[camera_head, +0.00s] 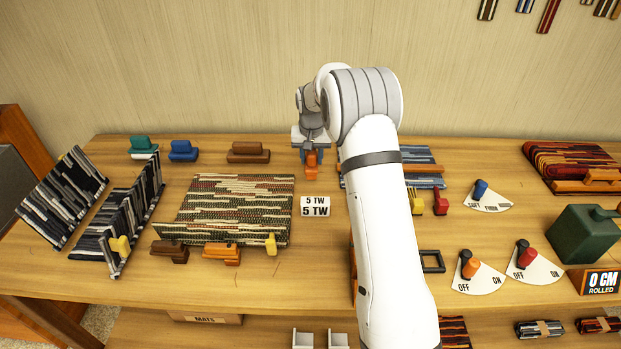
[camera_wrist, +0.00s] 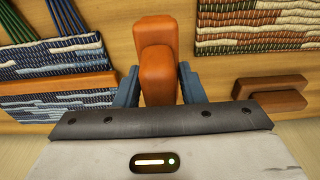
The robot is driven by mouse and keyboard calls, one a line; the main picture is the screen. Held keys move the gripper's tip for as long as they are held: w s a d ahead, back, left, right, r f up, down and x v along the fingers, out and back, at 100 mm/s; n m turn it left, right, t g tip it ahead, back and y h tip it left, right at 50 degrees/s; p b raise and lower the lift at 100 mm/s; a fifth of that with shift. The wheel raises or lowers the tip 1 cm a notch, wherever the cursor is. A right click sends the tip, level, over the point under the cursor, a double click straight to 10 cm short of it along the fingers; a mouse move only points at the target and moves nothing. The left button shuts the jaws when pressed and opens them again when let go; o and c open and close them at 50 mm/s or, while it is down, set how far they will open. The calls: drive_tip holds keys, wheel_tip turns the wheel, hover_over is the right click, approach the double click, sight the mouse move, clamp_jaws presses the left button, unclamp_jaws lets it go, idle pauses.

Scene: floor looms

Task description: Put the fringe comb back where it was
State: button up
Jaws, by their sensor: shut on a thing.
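My gripper (camera_head: 311,146) is at the back of the bench, right of a brown block-handled tool (camera_head: 248,152). It is shut on an orange block-handled tool (camera_head: 311,161), which also shows between the blue fingers in the wrist view (camera_wrist: 157,72). I cannot tell for sure whether this tool is the fringe comb, or whether it touches the bench. The brown tool also lies at the right in the wrist view (camera_wrist: 268,97). Teal (camera_head: 144,145) and blue (camera_head: 183,151) tools of like shape stand further left.
A cream, green and red woven mat (camera_head: 240,205) lies in front, with brown (camera_head: 169,251) and orange (camera_head: 222,253) tools at its front edge. A blue mat (camera_wrist: 55,60) is partly behind my arm.

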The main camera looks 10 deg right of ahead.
wheel_tip(320, 180, down, 2)
drive_tip(key=shift+f, duration=2.3)
drive_tip(key=o, duration=1)
drive_tip(key=shift+c, duration=0.2)
